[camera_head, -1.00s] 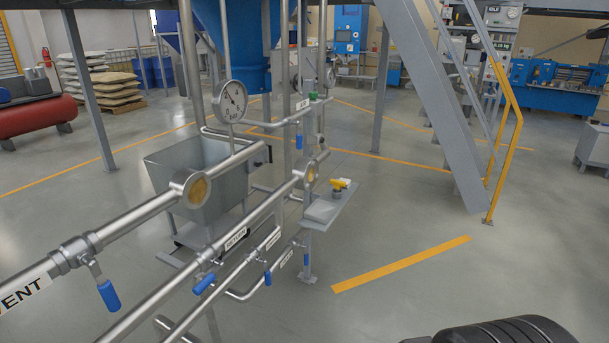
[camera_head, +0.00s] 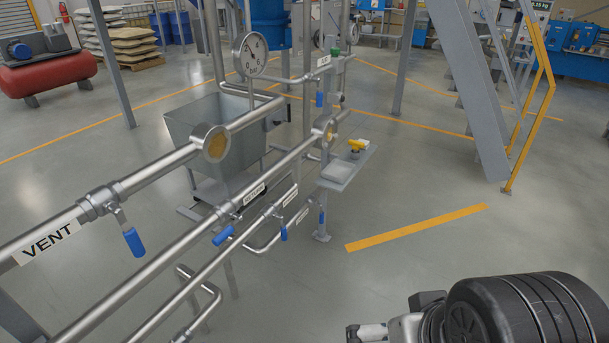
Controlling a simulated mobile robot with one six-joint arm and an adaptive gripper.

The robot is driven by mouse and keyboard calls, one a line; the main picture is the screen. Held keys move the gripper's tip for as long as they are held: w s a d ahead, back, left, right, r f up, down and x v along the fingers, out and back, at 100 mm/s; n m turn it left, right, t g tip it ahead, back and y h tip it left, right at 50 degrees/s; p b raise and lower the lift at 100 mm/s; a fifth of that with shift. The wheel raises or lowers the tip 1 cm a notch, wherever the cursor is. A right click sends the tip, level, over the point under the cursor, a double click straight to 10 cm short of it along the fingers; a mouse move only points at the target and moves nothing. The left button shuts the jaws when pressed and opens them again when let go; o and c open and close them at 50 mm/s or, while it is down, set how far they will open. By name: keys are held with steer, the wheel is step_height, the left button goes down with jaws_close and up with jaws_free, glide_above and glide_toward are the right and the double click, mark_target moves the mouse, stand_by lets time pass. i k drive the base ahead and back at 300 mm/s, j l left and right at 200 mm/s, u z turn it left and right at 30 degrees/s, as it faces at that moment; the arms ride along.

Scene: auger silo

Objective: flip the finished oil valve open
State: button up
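Several pipes with blue-handled valves and white labels run from the lower left to the middle. The vent valve's blue handle (camera_head: 133,241) hangs down from the upper pipe labelled VENT (camera_head: 47,243). On the pipe below, another blue handle (camera_head: 223,235) slants down-left near a label (camera_head: 254,193) that seems to read RETURN. Two more blue handles, a third one (camera_head: 284,232) and a fourth one (camera_head: 321,217), hang down by labels too small to read. I cannot tell which is the finished oil valve.
A small shelf (camera_head: 350,168) with a yellow-handled item (camera_head: 356,145) juts right from a post. A stair with a yellow rail (camera_head: 530,120) stands at the right. Floor is clear around the yellow stripe (camera_head: 415,228).

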mark_target(284, 232)
steer(key=i+j+u, duration=0.15)
steer(key=i+u, duration=0.15)
steer(key=i, duration=0.4)
steer(key=i+u, duration=0.3)
steer(key=i, duration=0.85)
